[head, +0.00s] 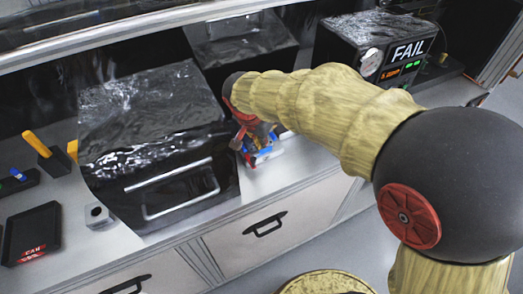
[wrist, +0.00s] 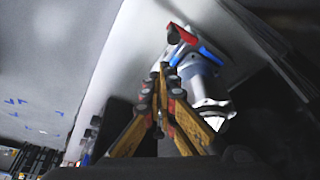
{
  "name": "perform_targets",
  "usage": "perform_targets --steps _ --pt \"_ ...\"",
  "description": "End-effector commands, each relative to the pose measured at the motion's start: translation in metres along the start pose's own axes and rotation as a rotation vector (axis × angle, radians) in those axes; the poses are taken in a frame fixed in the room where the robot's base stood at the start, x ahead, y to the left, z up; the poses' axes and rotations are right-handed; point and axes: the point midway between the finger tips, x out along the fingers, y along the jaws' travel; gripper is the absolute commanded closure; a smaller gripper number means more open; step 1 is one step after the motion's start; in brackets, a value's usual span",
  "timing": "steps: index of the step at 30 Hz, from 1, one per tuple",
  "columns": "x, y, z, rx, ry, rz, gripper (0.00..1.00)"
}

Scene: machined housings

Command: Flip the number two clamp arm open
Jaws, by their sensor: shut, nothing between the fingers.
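My gripper (wrist: 162,78) is shut and empty in the wrist view, its fingertips close together. Just beyond and to the right of the tips is a silver cylindrical part (wrist: 200,78) with red and blue pieces at its upper end. In the head view my gripper (head: 246,136) is over the counter, right of the large black box, partly hidden by my arm. A small red, blue and white item (head: 262,155) shows beside it. No number two can be read, so I cannot tell which part is the clamp arm. Contact is unclear.
The large glossy black box (head: 150,120) with a metal handle stands left of my gripper. Another black box (head: 240,40) is behind. A tester reading FAIL (head: 390,50) is at the back right. An orange lever (head: 37,145) and black tablet (head: 33,232) are at left.

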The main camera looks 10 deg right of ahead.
Motion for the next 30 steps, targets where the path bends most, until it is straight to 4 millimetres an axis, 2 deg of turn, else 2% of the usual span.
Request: perform_targets --steps 3,7,22,26,30 --pt "-0.018 -0.001 -0.006 0.000 0.000 -0.002 1.00" --pt "-0.029 0.000 -0.010 0.000 0.000 -0.001 1.00" --pt "-0.034 0.003 -0.015 0.008 -0.001 0.003 1.00" --pt "-0.032 0.020 -0.034 0.052 -0.004 0.023 1.00" --pt "-0.025 0.059 -0.068 0.143 -0.016 0.070 1.00"
